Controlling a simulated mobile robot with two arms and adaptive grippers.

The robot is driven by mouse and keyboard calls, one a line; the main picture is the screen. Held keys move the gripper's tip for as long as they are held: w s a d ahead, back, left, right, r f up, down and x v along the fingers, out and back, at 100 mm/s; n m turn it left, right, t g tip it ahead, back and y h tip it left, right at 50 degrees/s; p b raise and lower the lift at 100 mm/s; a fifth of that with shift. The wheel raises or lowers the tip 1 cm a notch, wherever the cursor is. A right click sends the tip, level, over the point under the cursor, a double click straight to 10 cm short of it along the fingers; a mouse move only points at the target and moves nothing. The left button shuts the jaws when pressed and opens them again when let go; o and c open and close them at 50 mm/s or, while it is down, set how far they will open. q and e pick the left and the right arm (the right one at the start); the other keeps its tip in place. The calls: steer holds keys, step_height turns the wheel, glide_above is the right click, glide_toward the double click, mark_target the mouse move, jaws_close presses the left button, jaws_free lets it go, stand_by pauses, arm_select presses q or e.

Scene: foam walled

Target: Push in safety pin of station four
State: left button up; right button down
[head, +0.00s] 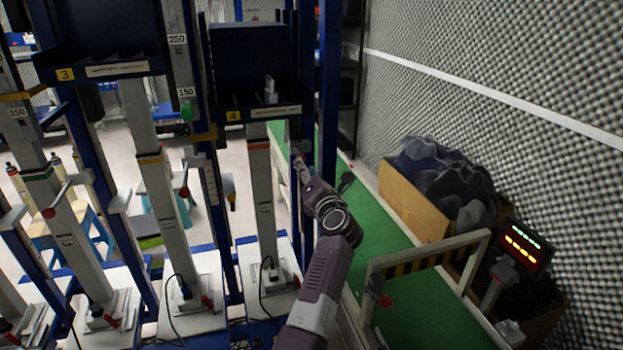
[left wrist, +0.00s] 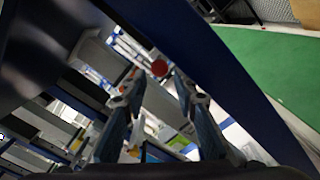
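Station four (head: 257,113) is a blue bin on a grey column, marked with a yellow 4, in the upper middle of the head view. My left gripper (head: 299,160) is just right of its column, below the bin's right end. In the left wrist view a round red knob (left wrist: 159,68), which looks like the safety pin, shows ahead of the fingertips. My left gripper is open there (left wrist: 156,82), with a finger on each side of the knob in the picture. I cannot tell whether it touches the knob. My right gripper is not in view.
A blue upright post (head: 328,90) stands close to the right of my left gripper. Station three (head: 104,69) stands to the left. A green walkway (head: 395,270), a cardboard box of dark foam (head: 412,203) and a foam wall are on the right.

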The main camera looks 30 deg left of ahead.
arm_select(q)
steer(key=shift+v, duration=2.7)
steer(key=shift+r, duration=0.1)
